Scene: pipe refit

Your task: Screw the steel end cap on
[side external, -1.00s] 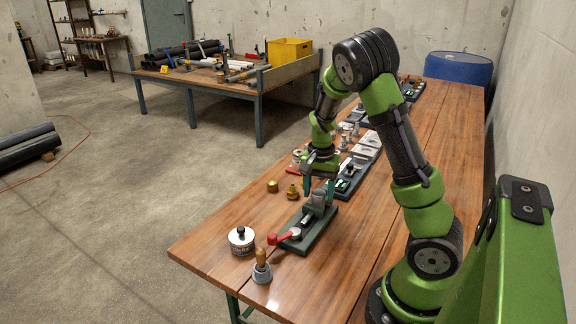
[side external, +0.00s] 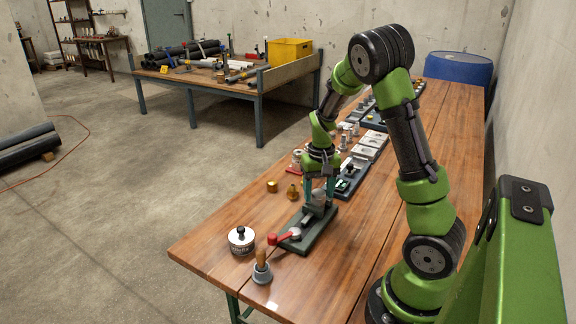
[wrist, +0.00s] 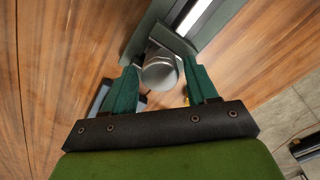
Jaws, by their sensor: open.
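A round grey steel piece, seemingly the end cap (wrist: 162,70), sits at the end of the dark green vise (wrist: 200,28) in the wrist view. Whether it is threaded on cannot be told. In the side view the vise (side external: 318,232) lies on the wooden bench with its red handle (side external: 279,238) toward the front left. My gripper (side external: 319,192) points down over the vise's far end. Its green fingers (wrist: 160,85) are open, one on each side of the steel piece, with visible gaps in the wrist view. The piece is mostly hidden behind the fingers in the side view.
Brass fittings (side external: 293,191) stand left of the vise. A white tin (side external: 241,240) and a wooden-handled brush (side external: 262,268) stand at the front left. Trays of parts (side external: 354,174) lie behind.

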